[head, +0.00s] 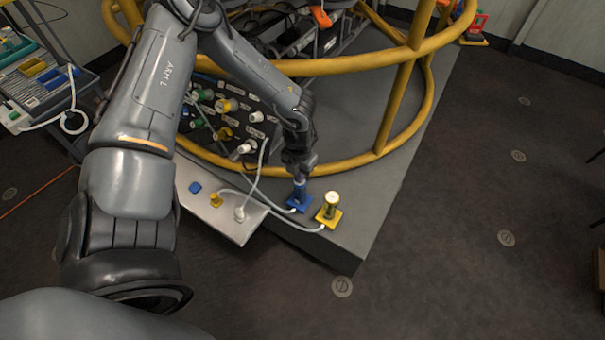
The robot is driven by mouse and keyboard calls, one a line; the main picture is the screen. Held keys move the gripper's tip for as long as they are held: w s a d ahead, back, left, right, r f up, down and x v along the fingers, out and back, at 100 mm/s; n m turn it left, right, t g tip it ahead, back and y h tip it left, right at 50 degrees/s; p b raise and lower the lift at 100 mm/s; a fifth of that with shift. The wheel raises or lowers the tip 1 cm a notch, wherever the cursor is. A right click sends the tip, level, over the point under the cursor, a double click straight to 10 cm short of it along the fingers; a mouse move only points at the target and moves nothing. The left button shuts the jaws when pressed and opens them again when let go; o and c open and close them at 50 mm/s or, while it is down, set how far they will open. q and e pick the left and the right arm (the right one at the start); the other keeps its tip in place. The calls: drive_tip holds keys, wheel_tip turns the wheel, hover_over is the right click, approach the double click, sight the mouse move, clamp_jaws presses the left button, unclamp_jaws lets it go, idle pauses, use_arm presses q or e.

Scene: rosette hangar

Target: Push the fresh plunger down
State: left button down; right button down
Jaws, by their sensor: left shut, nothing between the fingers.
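Two small plunger units stand side by side near the front corner of the grey platform. One has a blue base and blue body (299,199). The other has a yellow base (328,216) and a pale round top. I cannot read which one is the fresh plunger. My left gripper (299,178) is shut and empty, pointing down right over the blue unit. It hides the top of that unit, and I cannot tell whether it touches it. My right gripper is out of view.
A yellow tubular rail (400,140) curves around the platform (345,245) behind the units. Pale hoses run from both units to a light tray (222,220) with fittings. A panel of coloured connectors (220,118) is behind my left arm.

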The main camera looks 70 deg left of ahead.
use_arm(q)
drive_tip(key=shift+s+a+f, duration=0.1)
drive_tip(key=shift+s+f, duration=0.1)
drive_tip(key=shift+f, duration=0.1)
drive_tip(key=shift+r+p, duration=0.55)
drive_tip(key=shift+r, duration=0.05)
wheel_tip(320, 180, up, 13)
drive_tip(key=p, duration=0.7)
drive_tip(key=shift+w+r+p, duration=0.15)
drive_tip(key=shift+p, duration=0.15)
